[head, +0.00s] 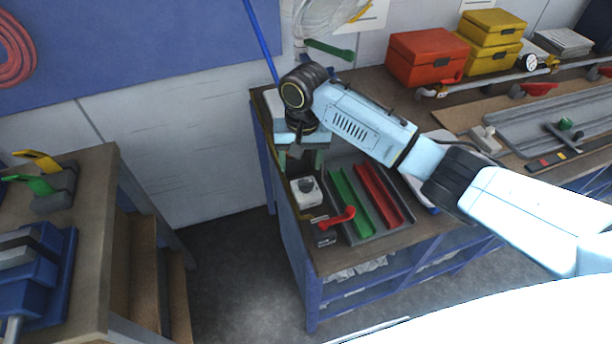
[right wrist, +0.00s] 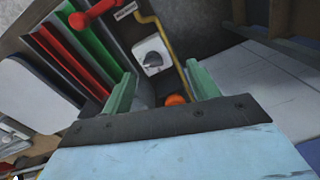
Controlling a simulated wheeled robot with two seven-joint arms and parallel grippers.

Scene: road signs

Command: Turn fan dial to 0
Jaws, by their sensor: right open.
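The fan dial is a white box with a grey knob. It sits on the bench, just below my right gripper in the head view (head: 307,191). In the right wrist view, the dial (right wrist: 152,56) lies beyond the fingertips, roughly between them. My right gripper (head: 301,165) points down with its green fingers apart and empty. It also shows open in the right wrist view (right wrist: 163,82). The fingers appear apart from the knob. The knob's pointer setting is too small to read. My left gripper is out of view.
A red lever (head: 338,216) stands just in front of the dial. Green (head: 347,203) and red (head: 383,195) channels lie to its right. A yellow rod (right wrist: 166,38) runs beside the dial. An orange round thing (right wrist: 176,99) shows between the fingers.

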